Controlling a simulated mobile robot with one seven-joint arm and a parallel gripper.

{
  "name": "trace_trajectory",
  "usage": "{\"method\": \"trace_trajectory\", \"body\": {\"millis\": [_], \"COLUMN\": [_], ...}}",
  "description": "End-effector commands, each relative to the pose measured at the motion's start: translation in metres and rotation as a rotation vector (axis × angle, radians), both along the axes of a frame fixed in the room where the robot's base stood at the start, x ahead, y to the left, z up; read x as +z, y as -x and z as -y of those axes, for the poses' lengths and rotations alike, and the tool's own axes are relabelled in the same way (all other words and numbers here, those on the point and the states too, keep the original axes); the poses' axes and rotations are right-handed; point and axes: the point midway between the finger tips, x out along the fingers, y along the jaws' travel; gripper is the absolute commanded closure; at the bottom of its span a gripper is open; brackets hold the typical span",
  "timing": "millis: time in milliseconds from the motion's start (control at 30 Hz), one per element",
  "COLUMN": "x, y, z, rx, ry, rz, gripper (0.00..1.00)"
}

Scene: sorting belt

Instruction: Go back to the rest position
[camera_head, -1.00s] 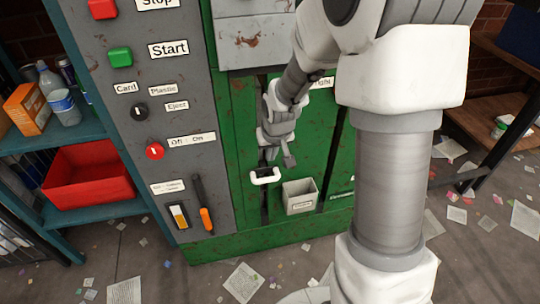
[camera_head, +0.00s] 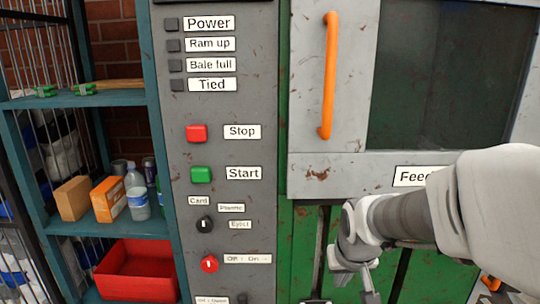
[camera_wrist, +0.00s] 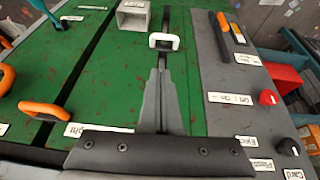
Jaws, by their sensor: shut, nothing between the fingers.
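My gripper (camera_head: 371,292) hangs at the lower edge of the head view, in front of the green lower part of the baling machine (camera_head: 304,240). In the wrist view my gripper (camera_wrist: 160,66) has its two grey fingers together with nothing between them. A white handle (camera_wrist: 164,41) on a dark slot shows just beyond the fingertips in that view; I cannot tell the gap in depth. My pale arm enters the head view from the right and covers part of the "Feed" label (camera_head: 409,176).
The grey control panel (camera_head: 225,105) has a red Stop button (camera_head: 197,133), a green Start button (camera_head: 201,174) and knobs. A shelf at left holds boxes, a bottle (camera_head: 137,193) and a red bin (camera_head: 134,268). Orange handles (camera_wrist: 41,110) and a grey box (camera_wrist: 133,16) are on the machine.

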Motion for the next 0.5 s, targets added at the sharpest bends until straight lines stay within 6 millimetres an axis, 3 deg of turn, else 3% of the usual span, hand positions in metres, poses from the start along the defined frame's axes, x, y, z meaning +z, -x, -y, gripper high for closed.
{"method": "trace_trajectory", "body": {"millis": [33, 200, 500], "x": [0.014, 0.046, 0.077], "y": [0.012, 0.054, 0.127], "z": [0.000, -0.001, -0.004], "rx": [0.001, -0.004, 0.002], "ry": [0.002, -0.001, -0.021], "rz": [0.015, 0.035, 0.068], "gripper": [1.00, 1.00, 1.00]}}
